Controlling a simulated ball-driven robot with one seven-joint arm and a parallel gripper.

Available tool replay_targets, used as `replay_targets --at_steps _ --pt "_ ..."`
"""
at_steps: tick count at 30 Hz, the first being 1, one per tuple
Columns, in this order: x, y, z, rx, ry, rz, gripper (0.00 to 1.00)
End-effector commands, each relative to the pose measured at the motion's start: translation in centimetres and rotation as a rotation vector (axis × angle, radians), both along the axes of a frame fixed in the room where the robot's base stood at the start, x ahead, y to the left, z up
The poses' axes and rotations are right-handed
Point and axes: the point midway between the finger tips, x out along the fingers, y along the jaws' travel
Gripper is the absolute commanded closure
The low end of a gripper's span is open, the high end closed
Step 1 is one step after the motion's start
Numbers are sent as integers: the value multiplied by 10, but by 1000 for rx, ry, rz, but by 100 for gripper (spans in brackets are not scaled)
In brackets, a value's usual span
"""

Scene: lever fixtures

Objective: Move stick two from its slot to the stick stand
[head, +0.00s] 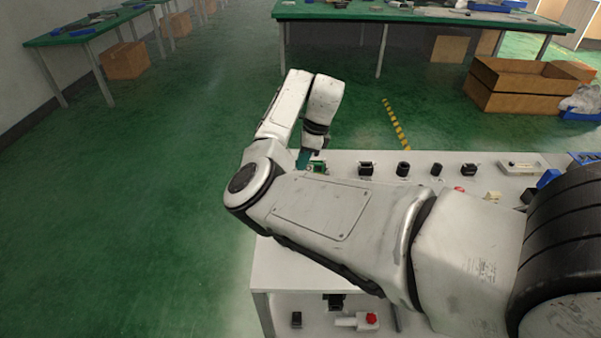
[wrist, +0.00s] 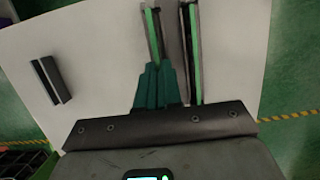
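Which one is stick two, and which part is slot, I cannot tell. In the head view, my gripper (head: 303,159) is low at the table's far left corner, beside a small green and dark fixture (head: 318,167). I cannot identify the stick stand.
The white table (head: 440,165) carries a row of dark fixtures (head: 403,169) to the right of my gripper. A dark block (wrist: 50,80) sits at left in the wrist view. A lower shelf holds a red button box (head: 370,319). Green floor (head: 160,180) is clear at left.

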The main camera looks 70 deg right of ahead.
Motion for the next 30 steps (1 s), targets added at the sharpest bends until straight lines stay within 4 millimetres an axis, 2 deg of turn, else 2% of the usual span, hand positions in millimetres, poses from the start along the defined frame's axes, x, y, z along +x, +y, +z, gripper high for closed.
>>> replay_targets --at_steps 21,30 --pt "0 0 28 -1 0 0 100" --pt "0 0 29 0 0 0 100"
